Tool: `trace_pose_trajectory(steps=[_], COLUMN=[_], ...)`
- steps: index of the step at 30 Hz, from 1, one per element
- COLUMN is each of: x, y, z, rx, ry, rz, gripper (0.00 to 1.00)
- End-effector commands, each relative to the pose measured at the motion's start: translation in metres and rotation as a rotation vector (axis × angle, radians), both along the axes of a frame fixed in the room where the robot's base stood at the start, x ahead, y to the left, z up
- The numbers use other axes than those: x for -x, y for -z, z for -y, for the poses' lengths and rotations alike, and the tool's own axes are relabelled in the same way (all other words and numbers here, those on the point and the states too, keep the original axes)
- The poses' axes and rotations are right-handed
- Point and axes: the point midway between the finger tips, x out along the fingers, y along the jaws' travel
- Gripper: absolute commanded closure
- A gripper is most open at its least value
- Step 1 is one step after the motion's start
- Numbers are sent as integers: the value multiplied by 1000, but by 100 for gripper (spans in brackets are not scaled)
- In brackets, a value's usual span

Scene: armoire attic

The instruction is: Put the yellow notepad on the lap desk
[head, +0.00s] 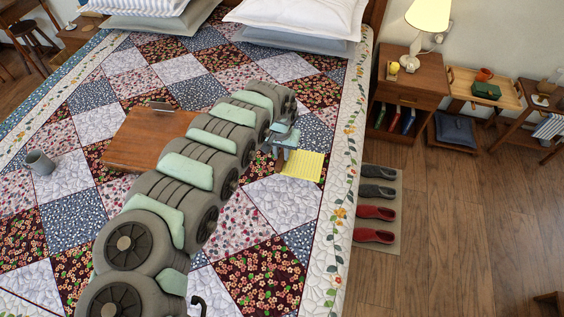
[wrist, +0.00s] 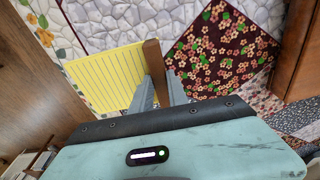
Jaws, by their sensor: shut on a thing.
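The yellow lined notepad (head: 303,165) is at the right part of the bed, right of my arm. It also shows in the wrist view (wrist: 100,75), with a brown strip along one edge. My gripper (head: 279,158) is shut on that brown-edged side; its fingers also show in the wrist view (wrist: 160,88). I cannot tell whether the notepad touches the quilt or is slightly above it. The wooden lap desk (head: 140,140) lies on the bed to the left, partly hidden behind my arm. A small grey object (head: 160,106) is at its far edge.
A grey mug (head: 40,162) stands on the quilt left of the lap desk. Pillows (head: 295,22) lie at the bed's head. A nightstand (head: 410,85) with a lamp and slippers (head: 377,212) on a mat are right of the bed. The near quilt is clear.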

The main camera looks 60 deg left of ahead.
Motion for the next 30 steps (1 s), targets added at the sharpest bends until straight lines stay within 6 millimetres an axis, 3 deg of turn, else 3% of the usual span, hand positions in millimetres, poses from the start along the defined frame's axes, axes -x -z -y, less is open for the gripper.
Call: trace_pose_trajectory(steps=[6, 15, 26, 30], x=[1, 0, 0, -13], y=[-49, -94, -110, -114], z=[-3, -1, 1, 9], rx=[-8, -1, 1, 2], ry=[0, -1, 2, 22], rz=[-1, 1, 0, 1], gripper=[100, 100, 100, 100])
